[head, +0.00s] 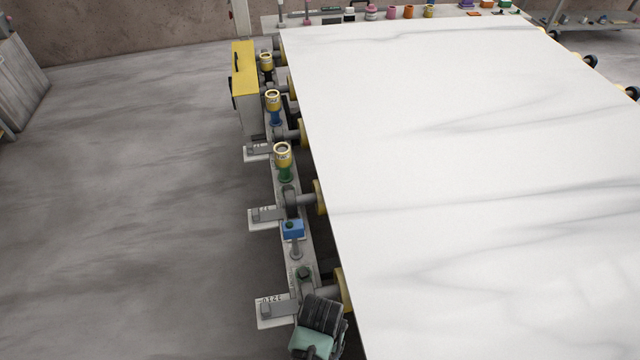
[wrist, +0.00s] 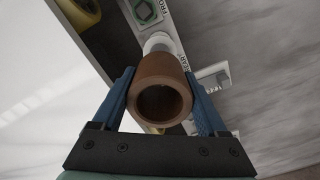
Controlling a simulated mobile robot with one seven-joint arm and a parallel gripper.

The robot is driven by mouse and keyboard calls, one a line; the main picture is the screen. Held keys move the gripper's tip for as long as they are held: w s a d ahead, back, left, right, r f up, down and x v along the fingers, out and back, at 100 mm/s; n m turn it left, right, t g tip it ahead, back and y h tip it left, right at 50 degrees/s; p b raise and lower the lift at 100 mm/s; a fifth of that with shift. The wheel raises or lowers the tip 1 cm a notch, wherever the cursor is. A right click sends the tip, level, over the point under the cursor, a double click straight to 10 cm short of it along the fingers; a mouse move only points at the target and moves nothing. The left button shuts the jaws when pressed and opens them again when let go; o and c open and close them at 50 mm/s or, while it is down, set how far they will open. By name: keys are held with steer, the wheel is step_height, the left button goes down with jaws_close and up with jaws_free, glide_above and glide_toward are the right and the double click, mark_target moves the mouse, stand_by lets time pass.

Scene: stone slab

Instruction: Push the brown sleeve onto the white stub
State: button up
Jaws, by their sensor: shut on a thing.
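The brown sleeve (wrist: 160,66) is a hollow tube between the blue fingers of my gripper (wrist: 159,76), with its open end facing the wrist camera. The fingers are shut on its two sides. The white stub (wrist: 157,40) shows just beyond the sleeve's far end, roughly in line with it. The sleeve hides part of the stub, and I cannot tell whether they touch or overlap. In the head view my gripper (head: 320,318) is low at the near end of the rail; the sleeve and stub are hidden there.
The grey rail (head: 305,250) carries several fittings, among them a blue block (head: 292,229) and yellow-topped posts (head: 283,152). A large white slab (head: 480,190) lies close on the right, with yellow rollers (head: 320,197) along its edge. The floor at left is clear.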

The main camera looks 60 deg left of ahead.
steer(key=shift+f+b, duration=0.4)
steer(key=shift+f, duration=0.45)
steer(key=shift+p, duration=0.75)
stand_by(1.0)
steer(key=shift+f+b, duration=2.7)
steer(key=shift+f, duration=0.9)
steer(key=o, duration=1.4)
steer(key=shift+c, duration=0.2)
steer(key=shift+r, duration=0.1)
step_height(320, 180, up, 13)
steer(key=shift+p, duration=0.4)
